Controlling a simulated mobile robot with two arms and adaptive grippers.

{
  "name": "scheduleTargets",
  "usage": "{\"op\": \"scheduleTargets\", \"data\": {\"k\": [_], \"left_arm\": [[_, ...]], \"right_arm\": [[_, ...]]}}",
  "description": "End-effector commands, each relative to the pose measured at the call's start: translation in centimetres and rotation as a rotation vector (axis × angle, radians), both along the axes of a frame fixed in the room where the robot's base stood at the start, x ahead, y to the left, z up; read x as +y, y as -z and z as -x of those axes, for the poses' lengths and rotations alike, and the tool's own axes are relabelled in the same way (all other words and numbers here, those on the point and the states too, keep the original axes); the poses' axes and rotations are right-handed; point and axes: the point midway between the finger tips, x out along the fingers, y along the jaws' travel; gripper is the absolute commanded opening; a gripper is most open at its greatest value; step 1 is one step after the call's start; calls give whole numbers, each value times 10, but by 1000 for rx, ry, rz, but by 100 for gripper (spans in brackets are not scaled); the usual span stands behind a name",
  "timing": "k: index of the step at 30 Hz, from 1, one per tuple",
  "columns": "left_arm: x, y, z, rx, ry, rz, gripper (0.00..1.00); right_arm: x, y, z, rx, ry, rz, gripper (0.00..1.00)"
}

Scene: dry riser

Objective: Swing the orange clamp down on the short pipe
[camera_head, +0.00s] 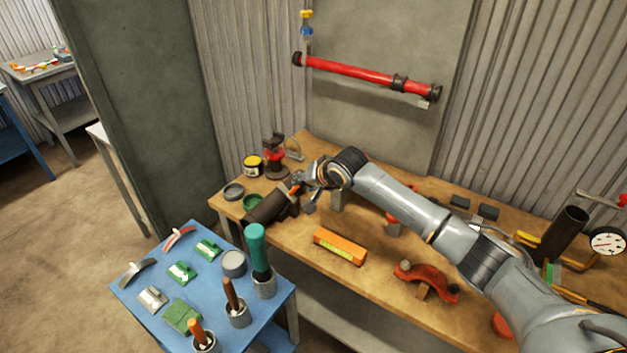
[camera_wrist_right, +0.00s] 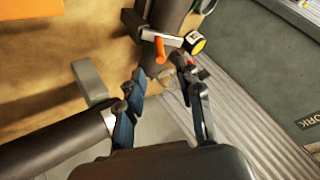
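The short pipe (camera_head: 268,207) is a dark cylinder lying tilted near the bench's left end in the head view. An orange piece (camera_head: 297,180), apparently the clamp, shows at its upper right end beside my right gripper (camera_head: 308,184). In the right wrist view the orange piece (camera_wrist_right: 160,50) sticks out beside a dark cylinder (camera_wrist_right: 168,18), just beyond the fingertips. My right gripper (camera_wrist_right: 163,76) has its fingers apart, with nothing visible between them. Contact with the clamp cannot be told. My left gripper is not in view.
The wooden bench (camera_head: 300,270) holds an orange level (camera_head: 340,246), a red curved tool (camera_head: 427,280) and a yellow-lidded pot (camera_head: 252,166). A blue table (camera_head: 215,290) with tools stands in front. A red pipe (camera_head: 365,74) hangs on the wall.

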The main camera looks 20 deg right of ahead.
Motion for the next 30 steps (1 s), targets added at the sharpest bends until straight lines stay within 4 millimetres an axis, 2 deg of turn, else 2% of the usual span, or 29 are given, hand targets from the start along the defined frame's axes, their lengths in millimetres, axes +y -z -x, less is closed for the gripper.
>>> {"op": "scheduleTargets", "data": {"k": [6, 12, 26, 30], "left_arm": [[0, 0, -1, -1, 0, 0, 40], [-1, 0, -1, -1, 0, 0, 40], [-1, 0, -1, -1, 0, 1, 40], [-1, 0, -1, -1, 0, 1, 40]], "right_arm": [[-8, -25, 24, -1, 0, 1, 36], [-11, -35, 34, 0, 1, -1, 36], [-11, -36, 35, 1, 0, 0, 36], [2, -22, 49, 15, -39, 16, 36]]}}
